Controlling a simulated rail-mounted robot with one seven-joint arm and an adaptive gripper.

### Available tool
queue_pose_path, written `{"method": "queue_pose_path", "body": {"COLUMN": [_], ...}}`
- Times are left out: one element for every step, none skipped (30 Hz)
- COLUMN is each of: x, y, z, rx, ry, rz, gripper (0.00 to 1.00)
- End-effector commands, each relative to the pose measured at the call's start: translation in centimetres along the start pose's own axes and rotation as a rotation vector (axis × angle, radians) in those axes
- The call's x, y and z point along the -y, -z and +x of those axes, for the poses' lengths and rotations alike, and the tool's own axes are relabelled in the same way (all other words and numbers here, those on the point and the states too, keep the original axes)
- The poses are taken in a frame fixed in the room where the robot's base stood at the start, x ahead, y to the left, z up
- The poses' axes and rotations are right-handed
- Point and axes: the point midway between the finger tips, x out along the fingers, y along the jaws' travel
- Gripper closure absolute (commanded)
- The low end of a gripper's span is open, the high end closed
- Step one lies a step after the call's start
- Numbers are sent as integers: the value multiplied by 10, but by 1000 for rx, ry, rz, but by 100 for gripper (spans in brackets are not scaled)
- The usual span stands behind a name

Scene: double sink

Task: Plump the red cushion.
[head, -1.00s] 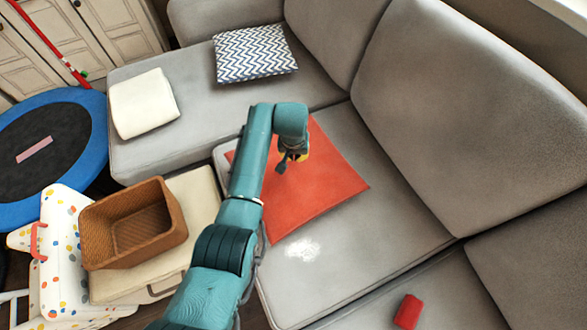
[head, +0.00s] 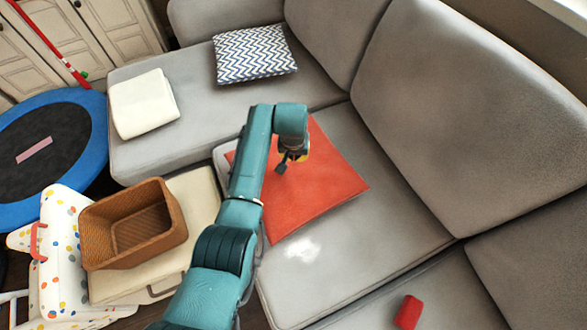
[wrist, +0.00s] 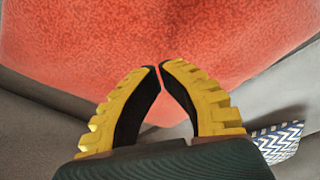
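The red cushion (head: 318,185) lies flat on the grey sofa seat, slightly turned, with its upper left part hidden behind my arm. In the wrist view the cushion (wrist: 160,35) fills the upper part, and a bit of it shows between my fingers. My gripper (head: 281,168) points down over the cushion's upper left area. In the wrist view its yellow and black fingers (wrist: 160,66) curve together with the tips almost meeting. No cushion fold shows pinched between them. I cannot tell whether the tips touch the cushion.
A white patch (head: 301,250) lies on the seat below the cushion. A small red object (head: 407,312) is at the lower right. A zigzag pillow (head: 255,53) and white cushion (head: 143,103) lie on the far seat. A brown basket (head: 134,223) stands left of my arm.

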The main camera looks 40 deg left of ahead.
Motion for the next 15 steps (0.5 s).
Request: {"method": "queue_pose_path", "body": {"x": [0, 0, 0, 0, 0, 0, 0, 0, 0, 0, 0, 0, 0, 0, 0], "y": [-1, -1, -2, -2, -2, -2, -2, -3, -3, -3, -3, -4, -4, -4, -4], "z": [3, 4, 6, 8, 9, 10, 11, 13, 14, 15, 16, 18, 19, 20, 22], "rx": [1, 1, 1, 1, 1, 0, 0, 0, 0, 0, 0, 0, 0, 0, 0], "ry": [0, 0, 0, 0, 0, 0, 0, 0, 0, 0, 0, 0, 0, 0, 0], "rz": [0, 0, 0, 0, 0, 0, 0, 0, 0, 0, 0, 0, 0, 0, 0], "gripper": [100, 100, 100, 100, 100, 100, 100, 100, 100, 100, 100, 100, 100, 100, 100]}}
